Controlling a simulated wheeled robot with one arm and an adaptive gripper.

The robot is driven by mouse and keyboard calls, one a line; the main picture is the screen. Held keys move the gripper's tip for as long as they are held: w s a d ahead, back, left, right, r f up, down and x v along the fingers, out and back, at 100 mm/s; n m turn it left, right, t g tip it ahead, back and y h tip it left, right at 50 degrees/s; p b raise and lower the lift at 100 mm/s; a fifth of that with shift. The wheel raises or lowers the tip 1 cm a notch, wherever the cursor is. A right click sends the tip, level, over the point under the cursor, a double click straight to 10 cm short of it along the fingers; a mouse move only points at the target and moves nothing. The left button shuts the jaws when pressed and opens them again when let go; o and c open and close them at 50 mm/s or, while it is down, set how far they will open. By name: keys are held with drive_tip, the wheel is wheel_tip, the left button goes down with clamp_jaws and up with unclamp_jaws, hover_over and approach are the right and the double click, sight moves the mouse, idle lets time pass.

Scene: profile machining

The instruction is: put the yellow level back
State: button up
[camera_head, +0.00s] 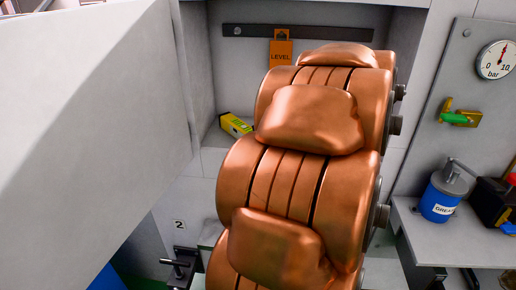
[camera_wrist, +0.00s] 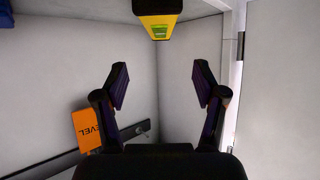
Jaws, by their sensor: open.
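The yellow level (camera_head: 236,125) lies on a grey ledge in the recess, near its left wall, partly behind my copper arm in the head view. In the wrist view one end of the yellow level (camera_wrist: 158,22), with a green vial, shows at the top edge, beyond my fingertips and apart from them. My gripper (camera_wrist: 162,85) is open, with nothing between its fingers; in the head view it is hidden. An orange tag marked LEVEL (camera_head: 281,50) hangs on the dark rail (camera_head: 340,34) on the back wall. The tag also shows beside the left finger in the wrist view (camera_wrist: 87,130).
A large pale panel (camera_head: 90,130) fills the left of the head view. At right are a pressure gauge (camera_head: 497,60), a green-handled valve (camera_head: 457,118) and a blue GREASE can (camera_head: 442,195) on a shelf (camera_head: 450,245). The recess walls stand close around the level.

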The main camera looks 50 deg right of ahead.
drive_tip(key=w+r+m+g+h, duration=0.1)
drive_tip(key=w+r+m+h, duration=0.1)
drive_tip(key=w+r+h, duration=0.35)
drive_tip(key=s+a+f+n+g+y, duration=0.1)
drive_tip(key=s+a+f+g, duration=0.3)
drive_tip(key=a, duration=0.8)
drive_tip(key=s+a+f+n+g+y, duration=0.1)
drive_tip(key=s+a+f+g+y, duration=0.3)
drive_tip(key=s+a+f, duration=0.4)
drive_tip(key=s+a+f+n+g+y, duration=0.2)
drive_tip(key=s+a+f+g, duration=0.2)
drive_tip(key=s+a, duration=0.9)
wheel_tip(320, 180, down, 3)
drive_tip(key=a, duration=0.2)
drive_tip(key=shift+a+r+g+y, duration=0.15)
drive_tip(key=shift+a+g+y, duration=0.15)
drive_tip(key=shift+g+y, duration=0.1)
